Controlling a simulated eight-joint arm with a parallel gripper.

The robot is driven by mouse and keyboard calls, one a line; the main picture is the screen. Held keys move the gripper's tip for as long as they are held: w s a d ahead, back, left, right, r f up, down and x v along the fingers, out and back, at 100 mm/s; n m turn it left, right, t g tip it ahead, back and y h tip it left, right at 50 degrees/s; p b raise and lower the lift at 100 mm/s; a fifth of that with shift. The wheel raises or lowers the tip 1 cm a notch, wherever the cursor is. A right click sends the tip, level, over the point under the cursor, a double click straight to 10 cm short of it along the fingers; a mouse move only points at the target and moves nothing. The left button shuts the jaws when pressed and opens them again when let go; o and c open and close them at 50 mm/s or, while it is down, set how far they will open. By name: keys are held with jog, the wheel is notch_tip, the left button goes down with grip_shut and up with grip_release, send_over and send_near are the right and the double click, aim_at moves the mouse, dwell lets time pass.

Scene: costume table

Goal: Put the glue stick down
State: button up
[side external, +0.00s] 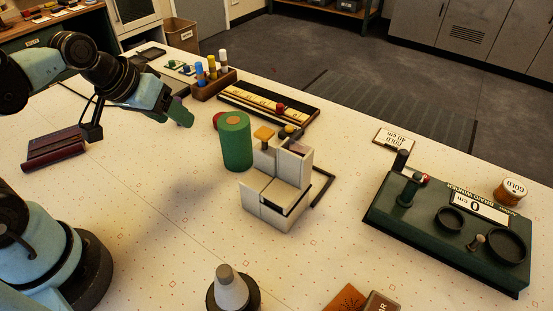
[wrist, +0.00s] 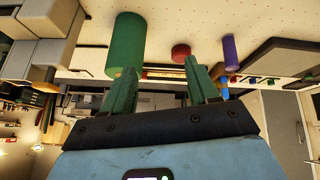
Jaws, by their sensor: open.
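My gripper (side external: 182,116) is at the upper left in the side external view, above the table, with its green fingers pointing down to the right. In the wrist view my gripper (wrist: 161,70) shows two green fingers apart with nothing between them. A purple cylinder (wrist: 230,50) stands on the table beyond the right finger; it looks like the glue stick, though no label is readable. In the side view it is mostly hidden by my gripper. A red disc (wrist: 180,52) and a large green roll (wrist: 126,45) stand to its left in the wrist view.
The green roll (side external: 235,145) stands beside a pale blocky stand (side external: 270,200). A wooden rack (side external: 214,84) of coloured sticks and a dark tray (side external: 262,106) lie behind.

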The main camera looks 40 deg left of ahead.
jog(key=m, duration=0.1)
jog(key=s+m, duration=0.1)
jog(key=shift+d+r+m+t, duration=0.15)
jog(key=shift+d+m+t, duration=0.15)
jog(key=shift+d+m, duration=0.1)
jog(key=shift+w, duration=0.1)
jog(key=w+a+m+g, duration=0.2)
jog(key=w+a, duration=0.2)
jog(key=a, duration=0.1)
jog(key=w+a+m+g, duration=0.2)
jog(key=w+a+m, duration=0.1)
jog(key=w+a, duration=0.1)
jog(key=w+a+m+g, duration=0.2)
jog(key=w+a+g, duration=0.1)
jog(key=a, duration=0.3)
jog(key=shift+w+a+m, duration=0.25)
jog(key=shift+w+m, duration=0.15)
jog(key=shift+w, duration=0.05)
jog(key=shift+a, duration=0.1)
notch_tip(320, 180, down, 7)
jog(key=shift+w+a+f, duration=0.1)
jog(key=shift+w+f, duration=0.05)
jog(key=shift+f, duration=1.15)
jog(key=shift+w+a+f, duration=0.1)
jog(key=shift+w+f, duration=0.05)
jog(key=shift+f, duration=1.15)
